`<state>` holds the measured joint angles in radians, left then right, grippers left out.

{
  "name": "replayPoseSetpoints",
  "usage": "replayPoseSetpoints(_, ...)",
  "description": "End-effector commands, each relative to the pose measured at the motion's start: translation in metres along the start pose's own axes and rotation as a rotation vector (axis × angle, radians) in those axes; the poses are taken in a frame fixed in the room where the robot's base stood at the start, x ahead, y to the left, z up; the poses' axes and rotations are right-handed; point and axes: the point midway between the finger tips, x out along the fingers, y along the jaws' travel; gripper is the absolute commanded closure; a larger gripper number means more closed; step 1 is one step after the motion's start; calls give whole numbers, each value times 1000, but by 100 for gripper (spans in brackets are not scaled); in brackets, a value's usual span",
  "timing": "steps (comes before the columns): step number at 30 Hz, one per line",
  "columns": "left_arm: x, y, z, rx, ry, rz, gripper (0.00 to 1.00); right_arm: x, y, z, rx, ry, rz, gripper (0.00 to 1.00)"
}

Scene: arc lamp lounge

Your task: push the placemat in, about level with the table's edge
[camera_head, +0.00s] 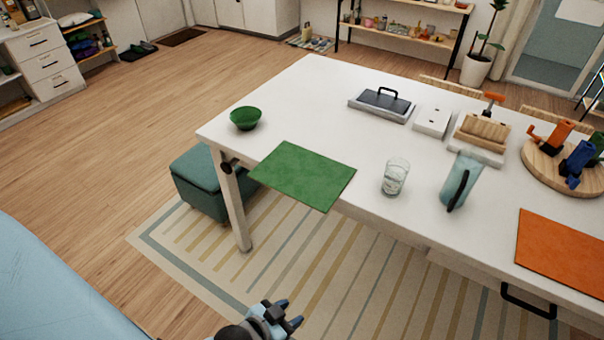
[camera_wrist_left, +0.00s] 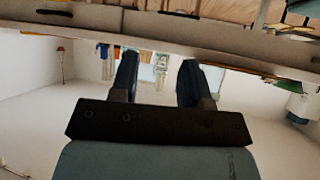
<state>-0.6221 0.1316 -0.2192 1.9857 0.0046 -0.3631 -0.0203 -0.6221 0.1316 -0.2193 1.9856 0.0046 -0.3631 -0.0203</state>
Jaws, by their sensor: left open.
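The green placemat (camera_head: 303,174) lies flat at the table's near edge, toward its left end. Its near side sticks out past the edge of the white table (camera_head: 312,100). My left gripper (camera_head: 288,314) is low at the bottom of the head view, in front of the table and well apart from the placemat. It is open and empty. My right gripper is not in view.
A green bowl (camera_head: 245,118) stands left of the placemat, and a glass (camera_head: 395,177) and a blue pitcher (camera_head: 460,182) stand to its right. An orange placemat (camera_head: 563,246) lies farther right. A teal ottoman (camera_head: 201,183) sits by the table leg. The table beyond the green mat is clear.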

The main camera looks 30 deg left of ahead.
Motion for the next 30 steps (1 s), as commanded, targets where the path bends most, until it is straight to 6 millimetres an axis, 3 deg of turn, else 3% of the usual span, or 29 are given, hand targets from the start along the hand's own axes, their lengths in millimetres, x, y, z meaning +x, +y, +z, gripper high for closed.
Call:
replayPoseSetpoints(8, 0, 0, 0, 0, 0, 0, 57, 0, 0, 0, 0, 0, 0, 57)
replayPoseSetpoints(11, 2, -1, 1, 24, 1, -5, 80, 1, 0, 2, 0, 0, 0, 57)
replayPoseSetpoints(13, 7, -10, 4, 119, 5, -27, 96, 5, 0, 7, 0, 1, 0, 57)
replayPoseSetpoints(14, 10, -17, 6, 187, 7, -42, 100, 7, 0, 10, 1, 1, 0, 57)
replayPoseSetpoints(17, 24, -48, 12, 530, 14, -123, 100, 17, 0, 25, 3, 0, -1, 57)
replayPoseSetpoints(20, 39, -89, 10, 995, 5, -242, 100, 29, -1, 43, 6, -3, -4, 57)
replayPoseSetpoints(24, 54, -140, -3, 1668, -50, -431, 100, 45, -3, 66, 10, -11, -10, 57)
replayPoseSetpoints(30, 65, -189, -31, 2472, -219, -700, 100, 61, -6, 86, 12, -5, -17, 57)
